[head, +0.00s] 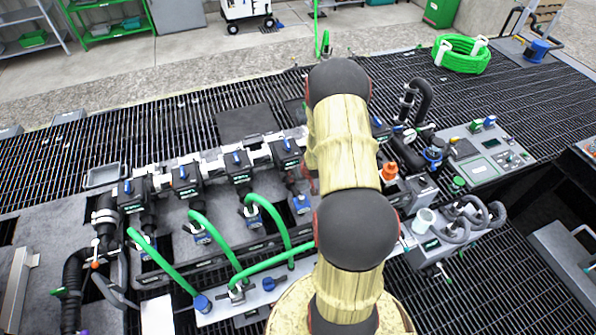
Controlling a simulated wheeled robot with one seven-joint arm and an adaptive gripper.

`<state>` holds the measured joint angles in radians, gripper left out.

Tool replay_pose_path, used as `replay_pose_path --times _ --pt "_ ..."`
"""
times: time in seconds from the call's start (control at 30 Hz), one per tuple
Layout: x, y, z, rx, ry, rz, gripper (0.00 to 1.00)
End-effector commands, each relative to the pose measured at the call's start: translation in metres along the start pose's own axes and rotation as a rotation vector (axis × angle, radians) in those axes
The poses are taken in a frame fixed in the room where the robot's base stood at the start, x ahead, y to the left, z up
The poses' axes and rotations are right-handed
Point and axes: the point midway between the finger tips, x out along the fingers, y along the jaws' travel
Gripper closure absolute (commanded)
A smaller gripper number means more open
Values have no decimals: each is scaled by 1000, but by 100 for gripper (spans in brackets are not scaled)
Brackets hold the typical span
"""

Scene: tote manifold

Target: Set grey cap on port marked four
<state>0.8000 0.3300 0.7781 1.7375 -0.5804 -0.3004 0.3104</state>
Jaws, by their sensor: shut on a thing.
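My gripper is hidden behind my own arm, which rises through the middle of the head view, so its jaws and anything in them do not show. I cannot make out the grey cap. The manifold (210,158) is a pale pipe row with several black valves (186,178) with blue handles. Outlets with blue collars (301,204) hang below the valves. Port markings are too small to read, so I cannot tell which port is number four. My arm covers the manifold's right part.
Green hoses (212,238) loop from the outlets to a pale front rail (225,305). Right of my arm are an orange fitting (389,171), a light grey cup (425,218), dark curved hoses (472,218) and a control panel (485,155). A green hose coil (461,55) lies on the black grating.

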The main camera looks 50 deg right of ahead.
Motion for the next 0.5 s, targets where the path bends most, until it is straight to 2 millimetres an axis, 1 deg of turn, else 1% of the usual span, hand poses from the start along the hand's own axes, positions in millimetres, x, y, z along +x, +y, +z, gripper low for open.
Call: replay_pose_path --times 0.5 --pt "24 -1 15 -1 1 0 89"
